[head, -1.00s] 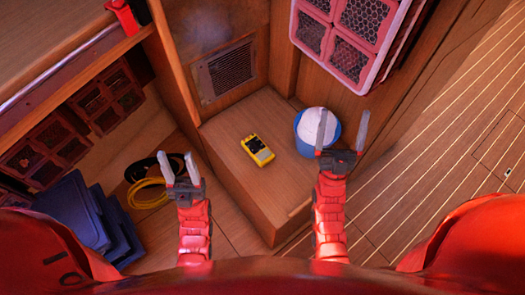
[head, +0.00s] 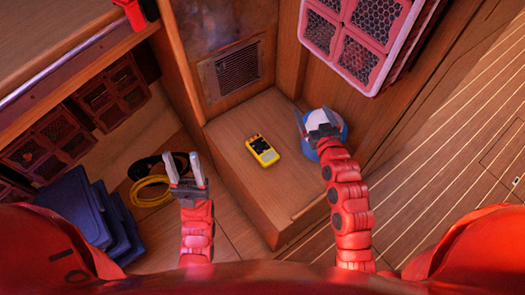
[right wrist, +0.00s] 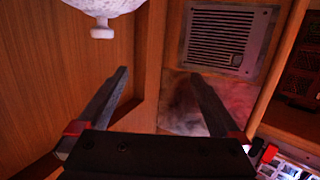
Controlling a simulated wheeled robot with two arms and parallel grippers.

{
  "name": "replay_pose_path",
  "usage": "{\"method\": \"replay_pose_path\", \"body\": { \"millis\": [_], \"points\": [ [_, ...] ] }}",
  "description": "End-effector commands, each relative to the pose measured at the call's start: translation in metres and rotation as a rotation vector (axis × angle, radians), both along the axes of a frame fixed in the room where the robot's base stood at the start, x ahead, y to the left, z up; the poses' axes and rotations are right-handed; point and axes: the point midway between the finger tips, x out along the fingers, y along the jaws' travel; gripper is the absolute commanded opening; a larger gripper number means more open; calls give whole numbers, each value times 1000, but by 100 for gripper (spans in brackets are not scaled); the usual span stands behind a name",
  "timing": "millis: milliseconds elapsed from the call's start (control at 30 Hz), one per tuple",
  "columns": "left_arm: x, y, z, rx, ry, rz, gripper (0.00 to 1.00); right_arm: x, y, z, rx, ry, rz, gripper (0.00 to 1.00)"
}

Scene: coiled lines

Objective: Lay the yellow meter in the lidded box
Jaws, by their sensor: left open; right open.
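The yellow meter (head: 262,150), with a dark face, lies on the wooden step. A round blue container with a white top (head: 340,127) stands to its right, partly hidden by my right gripper. In the right wrist view a speckled white piece with a knob (right wrist: 102,27) shows at the top, probably its lid. My right gripper (head: 317,117) is open and empty, over or beside the container; its fingers also show apart in the right wrist view (right wrist: 158,74). My left gripper (head: 182,158) is open and empty, left of the step and apart from the meter.
A vent grille (head: 238,66) is in the wall behind the step. A pink-framed mesh rack (head: 357,42) hangs at the upper right. Black and yellow coiled lines (head: 150,190) and dark blue slabs (head: 75,203) lie at the left. The striped floor (head: 450,170) at right is clear.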

Motion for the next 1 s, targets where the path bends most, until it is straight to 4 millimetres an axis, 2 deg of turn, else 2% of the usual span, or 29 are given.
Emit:
{"method": "replay_pose_path", "body": {
  "millis": [100,200,400,500,667,1000],
  "points": [
    [0,0,-3,0,0,0,50,-20,31,-31,-64,188,130,100],
    [0,0,-4,0,0,0,50,-46,52,-53,-127,333,240,100],
    [0,0,-5,0,0,0,50,-89,72,-82,-230,519,383,100],
    [0,0,-5,0,0,0,50,-97,76,-88,-249,552,412,100],
    [0,0,-7,0,0,0,50,-88,86,-105,-255,562,422,100],
    [0,0,-8,0,0,0,50,-47,114,-154,-252,559,415,100]
  ]
}}
